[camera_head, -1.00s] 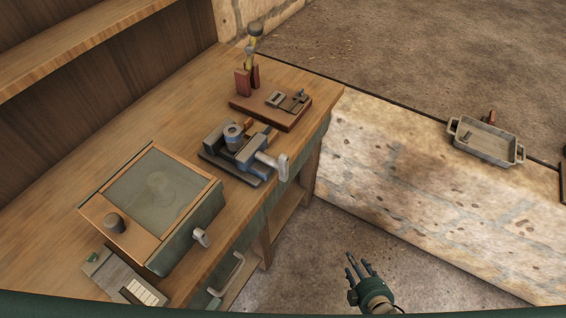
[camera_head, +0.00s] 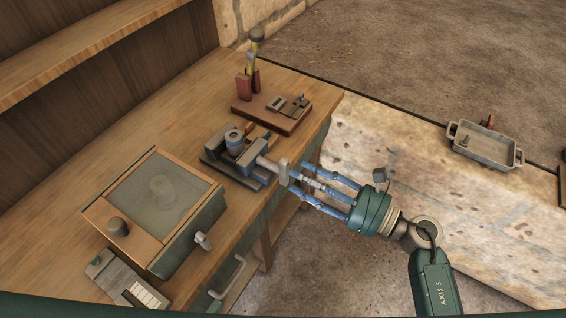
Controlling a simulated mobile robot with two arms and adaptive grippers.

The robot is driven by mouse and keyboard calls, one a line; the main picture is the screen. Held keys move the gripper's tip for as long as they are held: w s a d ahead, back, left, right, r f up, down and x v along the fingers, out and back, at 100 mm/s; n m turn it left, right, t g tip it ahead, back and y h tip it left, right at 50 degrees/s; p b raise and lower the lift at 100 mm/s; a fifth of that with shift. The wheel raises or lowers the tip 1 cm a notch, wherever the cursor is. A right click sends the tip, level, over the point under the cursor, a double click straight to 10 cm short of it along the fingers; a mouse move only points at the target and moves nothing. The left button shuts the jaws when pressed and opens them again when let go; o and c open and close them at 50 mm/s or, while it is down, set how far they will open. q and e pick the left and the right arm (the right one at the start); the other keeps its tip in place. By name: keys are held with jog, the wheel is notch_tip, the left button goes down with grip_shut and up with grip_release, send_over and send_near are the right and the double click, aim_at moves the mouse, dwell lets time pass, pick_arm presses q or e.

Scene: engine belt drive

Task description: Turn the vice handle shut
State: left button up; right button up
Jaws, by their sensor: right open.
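The blue-grey vice (camera_head: 240,157) stands on the wooden workbench near its front edge, with a round grey metal part between its jaws. Its pale grey handle (camera_head: 284,172) sticks out past the bench's front edge. My right gripper (camera_head: 293,180) comes from the right with its fingers spread and pointing at the handle. The fingertips are at or very close to the handle; I cannot tell whether they touch it. The gripper is open. My left gripper is not in view.
A glass-topped box (camera_head: 212,209) with a knob and a side crank stands on the bench, left of the vice. A red-brown board (camera_head: 270,117) with small tools lies behind the vice. A grey metal tray (camera_head: 487,146) sits at the right. Floor in front of the bench is clear.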

aim_at(287, 169)
jog(key=p+x, duration=0.1)
jog(key=x, duration=0.3)
jog(key=shift+w+a+r, duration=0.15)
jog(key=shift+w+a, duration=0.05)
jog(key=shift+a, duration=0.05)
jog(key=shift+w+a, duration=0.3)
jog(key=shift+a, duration=0.35)
grip_shut()
